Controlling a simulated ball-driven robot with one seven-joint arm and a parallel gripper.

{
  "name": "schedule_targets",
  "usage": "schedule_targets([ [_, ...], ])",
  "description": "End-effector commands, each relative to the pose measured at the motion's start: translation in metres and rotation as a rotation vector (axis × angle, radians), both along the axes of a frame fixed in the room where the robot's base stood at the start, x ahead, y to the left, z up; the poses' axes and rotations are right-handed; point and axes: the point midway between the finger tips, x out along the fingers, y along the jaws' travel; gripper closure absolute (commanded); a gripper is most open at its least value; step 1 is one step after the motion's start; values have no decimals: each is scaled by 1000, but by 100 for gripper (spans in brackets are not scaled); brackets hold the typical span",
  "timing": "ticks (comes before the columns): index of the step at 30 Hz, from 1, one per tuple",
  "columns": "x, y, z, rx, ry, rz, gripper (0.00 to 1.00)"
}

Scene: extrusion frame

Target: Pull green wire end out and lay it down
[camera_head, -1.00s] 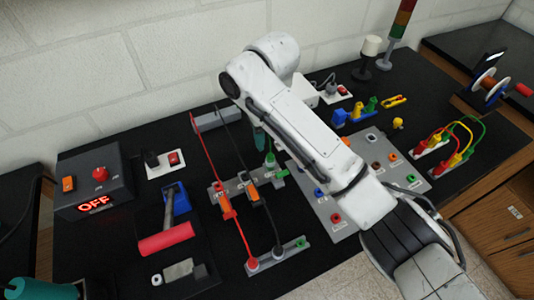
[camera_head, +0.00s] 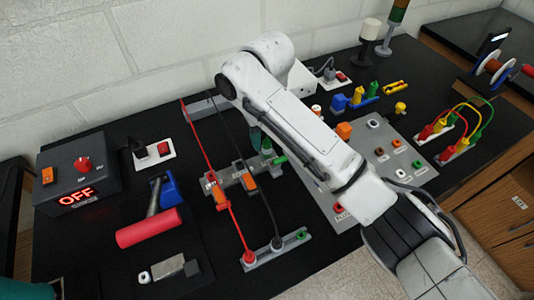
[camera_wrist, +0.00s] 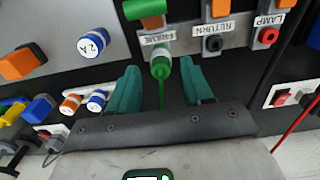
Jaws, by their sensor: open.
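In the wrist view a green plug (camera_wrist: 160,64) sits in a socket of the grey strip (camera_wrist: 185,40), beside a label that seems to read FRAME. A thin green wire (camera_wrist: 162,98) runs from the plug back towards my palm. My gripper (camera_wrist: 160,72) is open, with one teal finger on each side of the plug and visible gaps to both. In the head view my arm hides most of the gripper, and a bit of teal finger shows behind it. A green piece (camera_head: 267,146) shows there at the end of the terminal strip.
Beside the plug are the RETURN socket (camera_wrist: 214,43) and LAMP socket (camera_wrist: 267,36). An orange piece (camera_wrist: 146,8) is just beyond. In the head view a red wire (camera_head: 197,140) crosses left of my arm, near a red-handled tool (camera_head: 149,228) and a power box showing OFF (camera_head: 78,185).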

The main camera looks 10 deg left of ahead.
Motion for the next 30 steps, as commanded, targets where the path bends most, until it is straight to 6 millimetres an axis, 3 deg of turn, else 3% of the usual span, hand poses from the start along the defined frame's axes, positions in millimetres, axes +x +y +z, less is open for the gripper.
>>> schedule_targets([
  [3, -2, 1, -16, -2, 5, 0, 50],
  [9, -1, 1, -31, -1, 3, 0, 50],
  [30, -1, 1, -31, -1, 3, 0, 50],
])
